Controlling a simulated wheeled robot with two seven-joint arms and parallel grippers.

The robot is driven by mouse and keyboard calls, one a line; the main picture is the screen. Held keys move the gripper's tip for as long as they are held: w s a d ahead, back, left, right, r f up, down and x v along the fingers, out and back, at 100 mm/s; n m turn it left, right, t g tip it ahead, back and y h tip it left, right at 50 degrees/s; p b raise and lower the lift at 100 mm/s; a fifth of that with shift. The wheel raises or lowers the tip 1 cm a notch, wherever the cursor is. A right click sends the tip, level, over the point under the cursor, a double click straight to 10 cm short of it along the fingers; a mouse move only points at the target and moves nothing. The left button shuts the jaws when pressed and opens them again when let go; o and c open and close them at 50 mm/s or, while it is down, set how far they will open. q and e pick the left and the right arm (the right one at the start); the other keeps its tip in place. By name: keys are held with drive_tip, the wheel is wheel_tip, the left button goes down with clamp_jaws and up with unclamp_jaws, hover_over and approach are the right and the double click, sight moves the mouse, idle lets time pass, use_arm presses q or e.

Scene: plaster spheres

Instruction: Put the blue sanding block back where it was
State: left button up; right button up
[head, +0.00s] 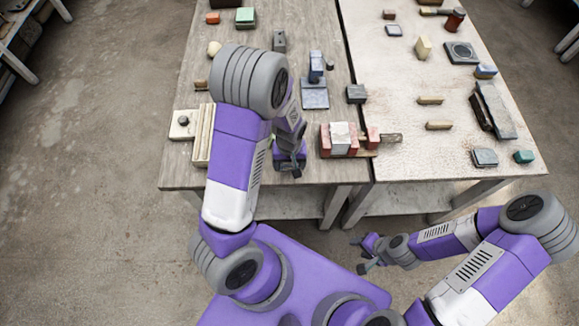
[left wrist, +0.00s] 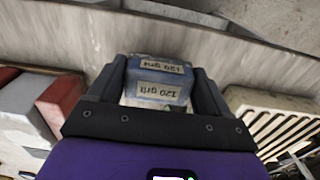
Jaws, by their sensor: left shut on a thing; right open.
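The blue sanding block (left wrist: 158,92), with pale "120 grit" labels, sits between the two dark fingers of my left gripper (left wrist: 158,88) in the left wrist view. The gripper is shut on it. In the head view my left gripper (head: 289,167) is at the front part of the left wooden table, between the cream slatted piece and the red blocks. The block is hard to make out there. Whether it touches the tabletop cannot be told. My right gripper (head: 364,256) is open and empty, in front of the tables above the floor.
Red and white blocks (head: 340,139) stand right of my left gripper. A cream slatted piece (head: 203,136) lies to its left, partly behind my arm. A blue-grey stand (head: 315,93) is farther back. The pale right table (head: 410,150) holds several scattered blocks.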

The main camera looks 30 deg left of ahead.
sight(290, 167)
use_arm(q)
drive_tip(key=shift+w+f, duration=0.1)
drive_tip(key=shift+f, duration=1.3)
drive_tip(key=shift+f+b, duration=0.1)
drive_tip(key=shift+b, duration=0.2)
drive_tip(key=o, duration=1.1)
drive_tip(key=shift+c, duration=0.2)
drive_tip(key=shift+r, duration=0.45)
wheel_tip(290, 167, up, 11)
drive_tip(key=p, duration=0.2)
drive_tip(key=shift+r+p, duration=0.2)
drive_tip(key=shift+p, duration=0.2)
